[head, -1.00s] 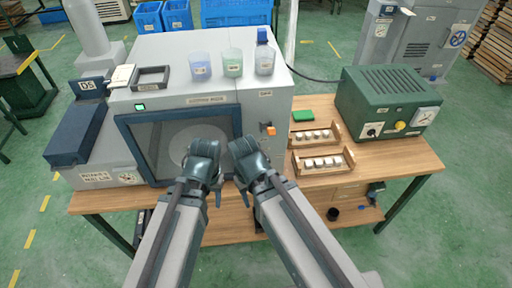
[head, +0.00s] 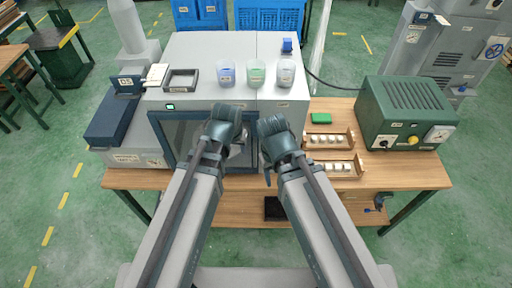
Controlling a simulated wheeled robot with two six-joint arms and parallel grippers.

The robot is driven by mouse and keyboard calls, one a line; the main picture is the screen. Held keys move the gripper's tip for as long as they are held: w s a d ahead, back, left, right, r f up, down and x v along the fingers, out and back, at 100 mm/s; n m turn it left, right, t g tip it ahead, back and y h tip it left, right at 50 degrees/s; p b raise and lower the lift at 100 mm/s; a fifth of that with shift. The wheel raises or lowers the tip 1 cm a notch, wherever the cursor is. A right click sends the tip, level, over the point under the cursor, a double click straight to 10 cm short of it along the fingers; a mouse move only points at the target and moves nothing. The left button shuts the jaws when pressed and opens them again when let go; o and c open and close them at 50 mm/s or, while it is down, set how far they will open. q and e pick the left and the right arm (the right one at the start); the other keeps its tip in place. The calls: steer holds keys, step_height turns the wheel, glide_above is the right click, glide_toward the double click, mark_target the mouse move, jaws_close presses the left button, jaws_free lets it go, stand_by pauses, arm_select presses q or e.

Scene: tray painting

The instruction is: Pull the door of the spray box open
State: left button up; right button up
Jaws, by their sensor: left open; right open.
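The spray box (head: 210,58) is a pale grey cabinet on the wooden bench, in the head view. Its door (head: 172,137) has a dark blue frame and a glass window, and looks shut against the front. My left gripper (head: 227,130) is open in front of the door's right part and covers some of it. My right gripper (head: 274,138) is open just right of the door, before the box's right front. The fingertips of both are mostly hidden by their own wrists, so I cannot tell whether either touches the box. The door's handle is not clearly visible.
Three cups (head: 257,73) and a dark square tray (head: 181,80) stand on the box. Right of it are two wooden racks (head: 355,166) of small jars, a green block (head: 322,118) and a green machine (head: 405,110).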

arm_select(q)
steer(key=w+d+t, duration=0.1)
steer(key=w+d, duration=0.1)
steer(key=d, duration=0.4)
steer(key=shift+m, duration=0.3)
steer(key=b+x, duration=1.3)
steer(key=shift+c, duration=0.3)
jaws_close()
stand_by(0.8)
